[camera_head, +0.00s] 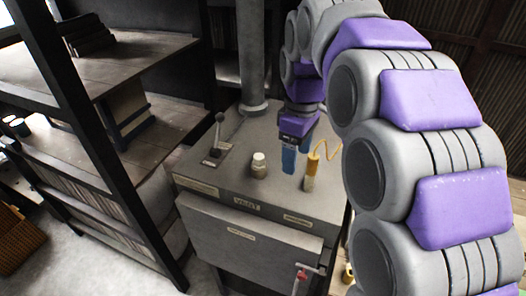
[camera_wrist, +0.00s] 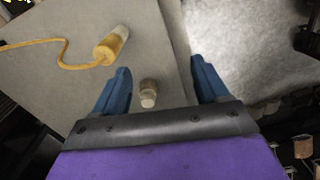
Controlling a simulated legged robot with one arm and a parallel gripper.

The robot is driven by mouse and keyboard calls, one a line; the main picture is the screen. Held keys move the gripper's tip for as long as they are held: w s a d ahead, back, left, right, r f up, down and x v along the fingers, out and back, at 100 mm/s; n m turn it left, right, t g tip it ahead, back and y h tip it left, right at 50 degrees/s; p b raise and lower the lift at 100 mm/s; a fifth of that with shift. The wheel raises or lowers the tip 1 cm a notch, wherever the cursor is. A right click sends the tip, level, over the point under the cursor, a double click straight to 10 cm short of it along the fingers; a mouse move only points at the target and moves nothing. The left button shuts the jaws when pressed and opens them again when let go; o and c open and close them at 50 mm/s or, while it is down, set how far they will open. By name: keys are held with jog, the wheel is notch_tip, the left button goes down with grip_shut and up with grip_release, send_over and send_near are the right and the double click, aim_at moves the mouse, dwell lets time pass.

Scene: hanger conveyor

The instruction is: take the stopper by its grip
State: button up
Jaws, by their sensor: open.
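The stopper seems to be the pale, round-bodied piece with a yellow top (camera_head: 312,164) and a yellow cord, standing on the grey cabinet top. It also shows in the wrist view (camera_wrist: 110,47), left of and beyond the left fingertip. My gripper (camera_head: 296,160) has blue fingers pointing down over the cabinet, just left of the stopper in the head view. In the wrist view the gripper (camera_wrist: 160,64) is open, with nothing held. A short cream-capped peg (camera_wrist: 148,93) shows between its fingers; the fingers do not visibly touch it. The stopper's underside is hidden.
The same cream-capped peg (camera_head: 258,165) stands left of my gripper in the head view. The cabinet front has a red-handled latch (camera_head: 301,275). Shelving (camera_head: 90,130) fills the left.

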jog(key=w+a+r+n+p, duration=0.2)
jog(key=w+a+r+n, duration=0.1)
jog(key=w+a, duration=0.15)
jog(key=n+p, duration=0.1)
jog(key=n, duration=0.2)
send_over(259, 156)
jog(key=shift+t, duration=0.3)
jog(key=f, duration=0.8)
jog(key=shift+a+f, duration=0.3)
jog(key=shift+f, duration=0.05)
jog(key=shift+d+f, duration=0.3)
jog(key=shift+d, duration=0.25)
jog(key=shift+f, duration=0.25)
jog(key=f, duration=0.1)
jog(key=a+f, duration=0.1)
jog(key=f, duration=0.3)
jog(key=shift+w+a, duration=0.1)
jog(key=shift+a, duration=0.15)
jog(key=shift+d+r, duration=0.2)
jog(key=shift+d, duration=0.6)
jog(key=c, duration=0.3)
jog(key=shift+a, duration=0.1)
jog(key=c, duration=0.3)
jog(key=shift+a, duration=0.3)
jog(key=c, duration=0.3)
jog(key=shift+c, duration=0.9)
